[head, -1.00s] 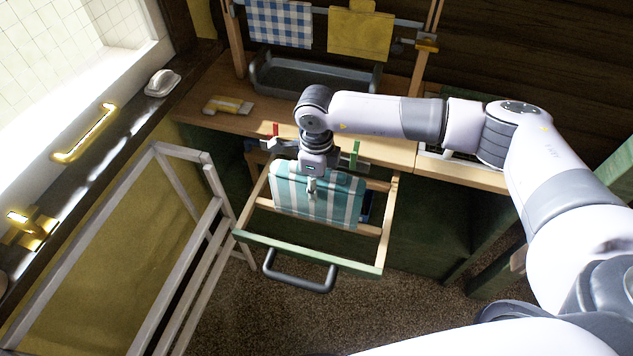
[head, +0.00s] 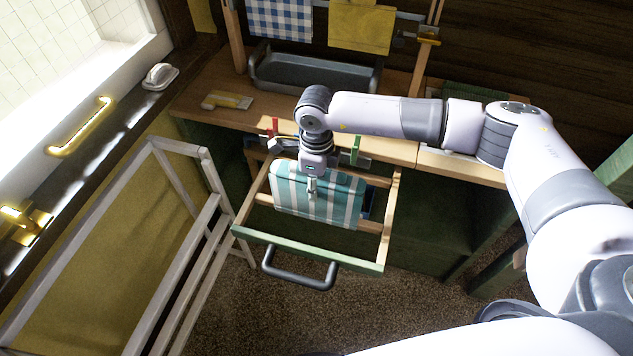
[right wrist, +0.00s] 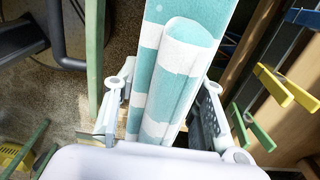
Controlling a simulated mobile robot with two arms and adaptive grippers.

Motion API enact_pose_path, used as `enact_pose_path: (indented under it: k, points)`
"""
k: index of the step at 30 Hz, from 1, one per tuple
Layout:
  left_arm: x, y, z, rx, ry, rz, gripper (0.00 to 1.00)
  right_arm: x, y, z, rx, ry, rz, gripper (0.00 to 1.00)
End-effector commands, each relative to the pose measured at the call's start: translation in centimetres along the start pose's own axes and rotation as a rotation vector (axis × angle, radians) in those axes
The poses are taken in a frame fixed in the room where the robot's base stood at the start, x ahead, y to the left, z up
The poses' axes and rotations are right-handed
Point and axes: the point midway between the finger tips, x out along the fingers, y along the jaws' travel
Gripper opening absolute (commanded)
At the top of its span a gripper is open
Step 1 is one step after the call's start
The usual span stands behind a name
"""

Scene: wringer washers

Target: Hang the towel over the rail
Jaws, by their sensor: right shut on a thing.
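The towel (head: 342,205) is teal and white striped and hangs folded within the pulled-out wooden frame in the head view. My right gripper (head: 312,186) is above it, shut on its upper edge. In the right wrist view, the folded towel (right wrist: 182,65) lies between the two fingers. The frame's wooden rails (head: 368,228) run across behind and beside the towel. I cannot tell whether the towel rests on a rail. My left gripper is not in view.
The frame has a green front (head: 305,251) with a dark handle (head: 300,275). A grey-white rack (head: 190,245) stands at left. Behind, a dark tray (head: 315,73) sits on the counter below a blue checked cloth (head: 280,18) and a yellow cloth (head: 360,27). Red and green clips are close to my wrist.

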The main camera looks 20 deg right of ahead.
Motion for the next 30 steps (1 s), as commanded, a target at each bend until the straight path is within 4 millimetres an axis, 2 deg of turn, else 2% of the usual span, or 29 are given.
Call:
enact_pose_path:
  k: [30]
  points:
    - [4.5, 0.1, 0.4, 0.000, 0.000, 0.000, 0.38, 5.0, 0.0, 0.1, 0.000, -0.002, -0.001, 0.00]
